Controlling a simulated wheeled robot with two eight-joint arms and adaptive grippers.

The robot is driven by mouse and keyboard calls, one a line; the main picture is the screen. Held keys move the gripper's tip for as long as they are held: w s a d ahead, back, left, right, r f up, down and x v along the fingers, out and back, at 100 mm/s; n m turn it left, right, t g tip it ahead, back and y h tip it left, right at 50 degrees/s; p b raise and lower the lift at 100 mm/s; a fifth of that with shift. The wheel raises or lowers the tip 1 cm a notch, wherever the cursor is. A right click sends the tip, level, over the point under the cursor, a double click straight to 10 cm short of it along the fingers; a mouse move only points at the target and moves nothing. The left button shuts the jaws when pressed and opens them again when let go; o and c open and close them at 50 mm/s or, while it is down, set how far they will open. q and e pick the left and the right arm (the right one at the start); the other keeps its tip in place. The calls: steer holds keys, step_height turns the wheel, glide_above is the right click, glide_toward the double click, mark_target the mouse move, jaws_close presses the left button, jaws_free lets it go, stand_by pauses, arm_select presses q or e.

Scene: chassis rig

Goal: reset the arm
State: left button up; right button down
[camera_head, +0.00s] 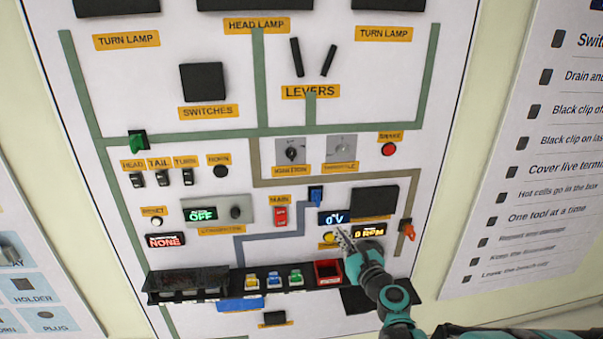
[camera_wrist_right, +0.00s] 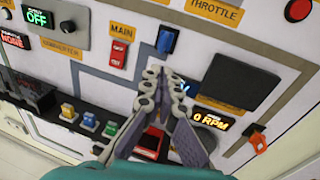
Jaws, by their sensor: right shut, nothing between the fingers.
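My right gripper (camera_head: 345,242) is shut and empty in front of the panel's lower right, partly covering the area near the 0 V display (camera_head: 333,218) and the 0 RPM display (camera_head: 369,232). In the right wrist view the closed fingertips (camera_wrist_right: 158,75) point at the panel just below a blue switch (camera_wrist_right: 167,40). The gap between the fingertips and the panel cannot be told. The right arm comes in from the lower right in the head view. My left gripper is not in view.
The panel (camera_head: 200,80) carries a red main switch (camera_head: 280,215), an orange lever (camera_head: 408,230) and a red button (camera_head: 389,149). A black ledge (camera_head: 220,292) with small coloured parts and a red bin (camera_head: 328,270) juts out below. A text board (camera_head: 535,180) stands at right.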

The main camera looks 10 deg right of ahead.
steer(key=s+a+f+n+g+y+b, duration=0.1)
steer(key=s+a+f+n+g+b, duration=0.25)
steer(key=s+n, duration=0.5)
steer(key=s+a+f+n+g+b, duration=0.25)
steer(key=s+a+f+n, duration=0.2)
steer(key=n, duration=0.65)
steer(key=s+d+f+n+g+h+b, duration=0.1)
steer(key=s+d+f+n+g+h, duration=0.1)
steer(key=s+n, duration=0.4)
steer(key=s+d+f+n+g+h+b, duration=0.1)
steer(key=s+d+f+n, duration=0.3)
steer(key=s, duration=0.5)
step_height(320, 180, down, 2)
steer(key=n+g+h, duration=0.1)
steer(key=n, duration=0.2)
steer(key=shift+f+h, duration=0.2)
steer(key=shift+h, duration=0.1)
steer(key=shift+n, duration=0.25)
